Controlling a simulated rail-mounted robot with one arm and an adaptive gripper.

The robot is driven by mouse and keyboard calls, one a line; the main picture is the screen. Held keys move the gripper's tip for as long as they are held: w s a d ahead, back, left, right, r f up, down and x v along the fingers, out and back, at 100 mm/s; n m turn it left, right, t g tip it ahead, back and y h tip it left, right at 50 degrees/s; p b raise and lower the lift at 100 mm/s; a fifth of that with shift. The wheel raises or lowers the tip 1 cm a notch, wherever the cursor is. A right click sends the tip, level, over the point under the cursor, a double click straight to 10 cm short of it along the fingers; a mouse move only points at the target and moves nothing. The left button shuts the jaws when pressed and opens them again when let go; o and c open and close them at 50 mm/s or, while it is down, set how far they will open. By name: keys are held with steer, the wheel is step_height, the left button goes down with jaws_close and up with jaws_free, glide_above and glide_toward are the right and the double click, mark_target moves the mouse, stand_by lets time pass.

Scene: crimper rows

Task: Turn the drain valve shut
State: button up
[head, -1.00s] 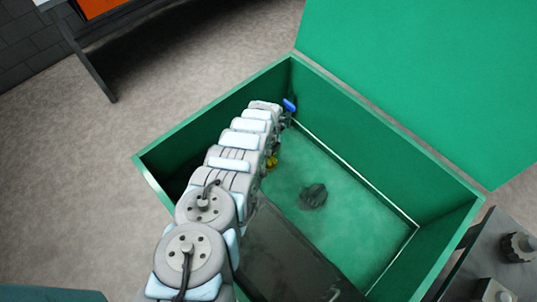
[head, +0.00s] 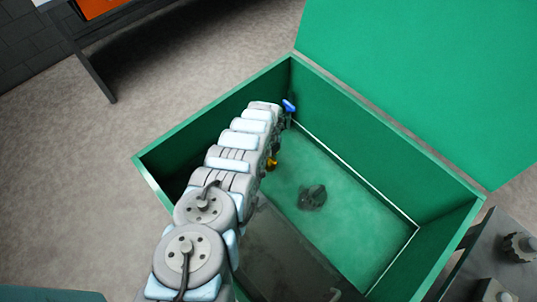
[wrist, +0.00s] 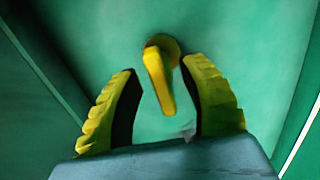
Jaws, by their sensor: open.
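A yellow lever (wrist: 158,80) on a round yellow-brown hub shows in the wrist view, on a green surface; I take it to be the drain valve. The lever points down the picture, slightly tilted, with its free end between my fingers. My gripper (wrist: 165,78) is open, with a ribbed yellow finger on each side of the lever and a visible gap to both. In the head view my arm covers most of the gripper. A small yellow part (head: 271,163) shows beside the arm; I cannot tell whether it is the lever or a finger.
My arm reaches into a deep green open-topped box (head: 385,130). A blue handle (head: 289,105) is near its far corner, close to my arm. A dark lump (head: 312,197) lies on the pale green bottom. A raised green panel (head: 430,80) stands behind.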

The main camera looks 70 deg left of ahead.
steer(key=shift+r, duration=0.1)
steer(key=shift+w+a+r, duration=0.1)
steer(key=shift+r, duration=1.85)
step_height(320, 180, up, 8)
